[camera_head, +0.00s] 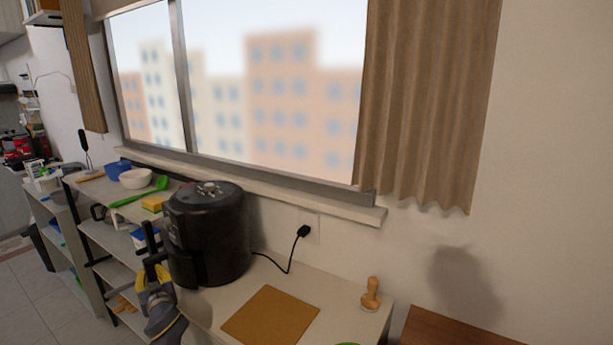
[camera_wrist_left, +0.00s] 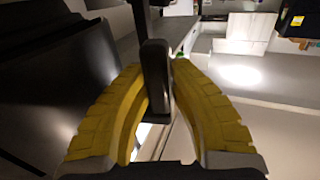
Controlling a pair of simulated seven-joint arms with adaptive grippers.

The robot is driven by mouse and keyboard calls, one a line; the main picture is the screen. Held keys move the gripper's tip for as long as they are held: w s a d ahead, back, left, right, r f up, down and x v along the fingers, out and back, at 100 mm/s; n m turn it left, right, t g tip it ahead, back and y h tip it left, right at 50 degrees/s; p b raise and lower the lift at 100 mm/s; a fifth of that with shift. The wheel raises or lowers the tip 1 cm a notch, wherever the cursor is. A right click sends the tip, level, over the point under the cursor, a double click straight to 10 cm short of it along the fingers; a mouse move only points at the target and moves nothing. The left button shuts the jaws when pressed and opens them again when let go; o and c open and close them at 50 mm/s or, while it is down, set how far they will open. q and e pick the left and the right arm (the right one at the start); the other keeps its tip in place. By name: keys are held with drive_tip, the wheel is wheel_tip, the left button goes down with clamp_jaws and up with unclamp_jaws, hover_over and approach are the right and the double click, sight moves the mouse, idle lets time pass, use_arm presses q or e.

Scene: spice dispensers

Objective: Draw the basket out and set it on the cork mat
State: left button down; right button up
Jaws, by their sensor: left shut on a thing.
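The black air fryer (camera_head: 208,225) stands upright on the counter, and its basket (camera_head: 186,265) looks seated in the front. My left gripper (camera_head: 154,275) is at the front left of the fryer. In the left wrist view, its yellow fingers (camera_wrist_left: 158,100) are shut on the dark basket handle (camera_wrist_left: 155,70), one on each side. The black fryer body (camera_wrist_left: 55,80) fills the left of that view. The cork mat (camera_head: 270,317) lies flat and bare on the counter, right of the fryer. My right gripper is not in view.
A wooden stamp-like tool (camera_head: 371,296) stands right of the mat. The fryer's cord runs to a wall plug (camera_head: 303,232). Left of the fryer are a yellow sponge (camera_head: 153,204), a green spoon (camera_head: 140,192) and a white bowl (camera_head: 137,178). The counter between fryer and mat is clear.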

use_arm(q)
drive_tip(key=s+a, duration=0.9)
drive_tip(key=s, duration=0.1)
drive_tip(key=shift+a, duration=0.15)
idle(6.2)
